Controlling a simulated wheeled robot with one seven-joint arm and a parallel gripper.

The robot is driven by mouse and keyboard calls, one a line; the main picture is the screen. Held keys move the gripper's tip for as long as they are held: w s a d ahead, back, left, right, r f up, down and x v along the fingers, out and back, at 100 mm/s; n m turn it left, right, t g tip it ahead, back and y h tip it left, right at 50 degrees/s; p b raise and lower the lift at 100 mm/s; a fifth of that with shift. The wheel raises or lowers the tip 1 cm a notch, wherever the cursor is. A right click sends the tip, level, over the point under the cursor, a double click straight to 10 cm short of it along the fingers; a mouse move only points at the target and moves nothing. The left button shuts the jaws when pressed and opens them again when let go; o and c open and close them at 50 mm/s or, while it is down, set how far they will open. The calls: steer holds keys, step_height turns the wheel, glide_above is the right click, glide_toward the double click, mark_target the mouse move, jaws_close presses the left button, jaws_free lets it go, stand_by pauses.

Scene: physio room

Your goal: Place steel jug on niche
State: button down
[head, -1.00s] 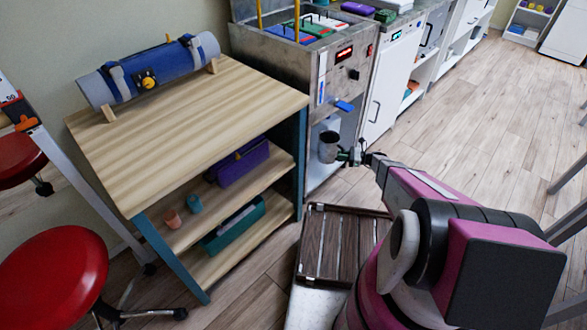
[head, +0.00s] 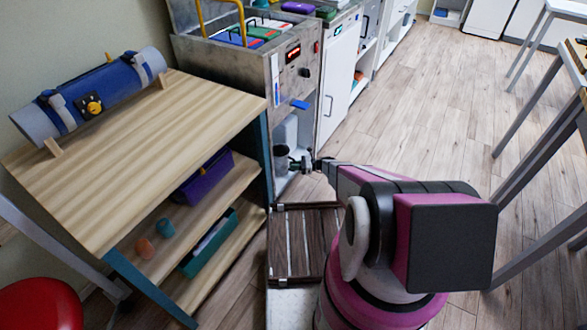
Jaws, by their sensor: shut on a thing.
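The steel jug (head: 281,157) is a small dark grey vessel at the opening below the metal control unit in the head view. My gripper (head: 293,164) is at its right side and shut on it. The jug looks roughly upright. The niche (head: 290,131) is the pale open recess under the unit's control panel. The wooden shelf unit's edge stands close to the left of the jug. I cannot tell whether the jug is inside the niche or in front of it, or whether it touches the niche floor.
A wooden shelf unit (head: 150,145) with a blue roll (head: 95,90) on top stands left. A white cabinet (head: 338,85) stands right of the niche. A red stool (head: 40,305) is at lower left. Tables (head: 545,140) stand at right. The middle floor (head: 430,110) is clear.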

steer(key=shift+f, duration=0.55)
steer(key=shift+f, duration=0.1)
steer(key=c, duration=1.1)
jaws_free()
